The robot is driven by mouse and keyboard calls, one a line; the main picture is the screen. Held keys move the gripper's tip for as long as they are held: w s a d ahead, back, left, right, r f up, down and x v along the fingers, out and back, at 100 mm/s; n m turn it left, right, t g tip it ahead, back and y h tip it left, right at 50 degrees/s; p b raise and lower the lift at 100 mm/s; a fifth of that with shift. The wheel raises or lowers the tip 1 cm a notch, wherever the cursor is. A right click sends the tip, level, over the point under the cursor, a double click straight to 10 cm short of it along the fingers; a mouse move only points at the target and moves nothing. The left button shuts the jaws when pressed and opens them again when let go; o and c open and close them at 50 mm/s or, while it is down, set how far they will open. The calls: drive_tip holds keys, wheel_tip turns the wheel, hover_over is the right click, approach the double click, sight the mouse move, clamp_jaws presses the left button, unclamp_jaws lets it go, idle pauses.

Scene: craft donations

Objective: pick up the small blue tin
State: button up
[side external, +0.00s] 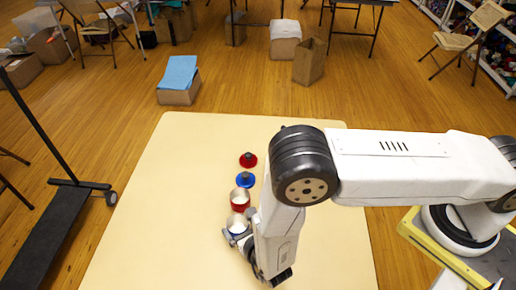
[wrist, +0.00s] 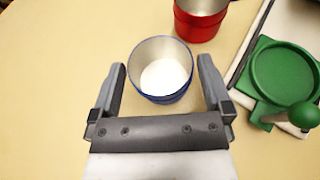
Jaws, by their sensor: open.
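The small blue tin (wrist: 165,98) stands upright and open on the table, with a pale inside. In the wrist view it lies between the two fingers of my gripper (wrist: 162,68), which is open. The fingers are on either side of the tin, with gaps showing at both. In the side external view the blue tin (side external: 237,224) is beside my gripper (side external: 238,238), partly hidden by it.
A larger red tin (wrist: 198,26) stands just beyond the blue one. A green round piece with a ball knob (wrist: 282,72) lies at right on a dark-edged board. The table's left side is clear.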

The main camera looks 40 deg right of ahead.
drive_tip(key=shift+w+d+f, duration=0.1)
drive_tip(key=shift+w+f, duration=0.1)
drive_tip(key=shift+w, duration=0.35)
drive_tip(key=c, duration=1)
drive_tip(key=shift+r, duration=0.1)
drive_tip(key=shift+r, duration=4.9)
drive_tip(key=s+d, duration=0.1)
drive_tip(key=d, duration=0.3)
drive_tip(key=s+d, duration=0.1)
drive_tip(key=d, duration=0.3)
drive_tip(key=s+d+f, duration=0.1)
drive_tip(key=d, duration=0.3)
drive_tip(key=shift+d+f, duration=0.1)
drive_tip(key=shift+d, duration=0.25)
